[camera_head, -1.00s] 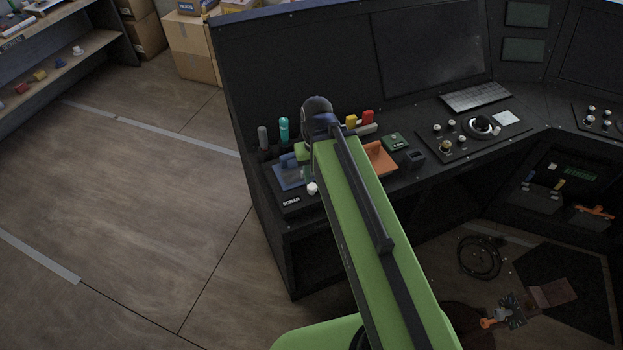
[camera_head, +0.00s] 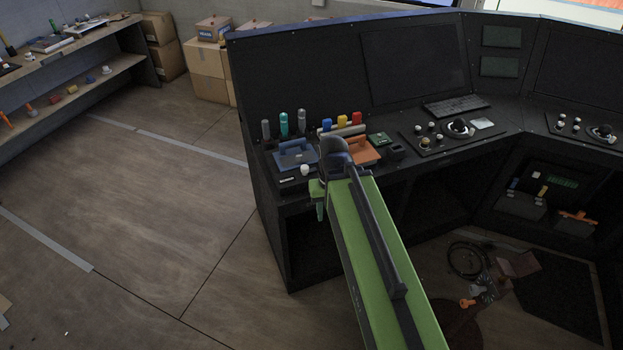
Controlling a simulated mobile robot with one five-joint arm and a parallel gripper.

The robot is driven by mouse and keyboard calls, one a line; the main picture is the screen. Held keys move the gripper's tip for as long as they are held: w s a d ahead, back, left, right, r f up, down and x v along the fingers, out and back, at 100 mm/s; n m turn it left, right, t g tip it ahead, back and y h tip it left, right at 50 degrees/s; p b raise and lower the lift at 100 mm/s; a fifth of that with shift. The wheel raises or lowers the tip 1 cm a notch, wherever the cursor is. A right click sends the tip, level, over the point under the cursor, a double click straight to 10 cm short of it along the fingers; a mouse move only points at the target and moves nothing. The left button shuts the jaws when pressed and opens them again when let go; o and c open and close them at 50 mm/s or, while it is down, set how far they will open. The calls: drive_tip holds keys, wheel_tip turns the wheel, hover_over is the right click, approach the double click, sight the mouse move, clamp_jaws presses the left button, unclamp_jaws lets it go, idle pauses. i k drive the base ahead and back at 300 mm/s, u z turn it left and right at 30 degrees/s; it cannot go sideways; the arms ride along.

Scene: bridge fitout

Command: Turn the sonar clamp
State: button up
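My green arm reaches toward the left console. My gripper (camera_head: 319,198) is at its far end, in front of the console's front edge; its fingers are mostly hidden, so I cannot tell if it is open. A small label (camera_head: 287,180), which read like SONAR in the earlier view, sits on the front left of the desk. A white knob (camera_head: 304,169) stands beside it, left of my arm's end. Behind them is a blue plate with a raised handle (camera_head: 295,152). I cannot tell which part is the sonar clamp.
An orange handled piece (camera_head: 362,152) lies right of my arm's end. Several upright cylinders, including a teal one (camera_head: 284,124), stand at the desk's back left. A knob panel (camera_head: 448,134) is further right. The floor (camera_head: 150,220) at left is clear.

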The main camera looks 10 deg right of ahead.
sight(305, 169)
drive_tip(key=u, duration=0.25)
drive_tip(key=i, duration=0.9)
drive_tip(key=u, duration=0.95)
drive_tip(key=k, duration=0.95)
drive_tip(key=z, duration=0.75)
drive_tip(key=i, duration=1)
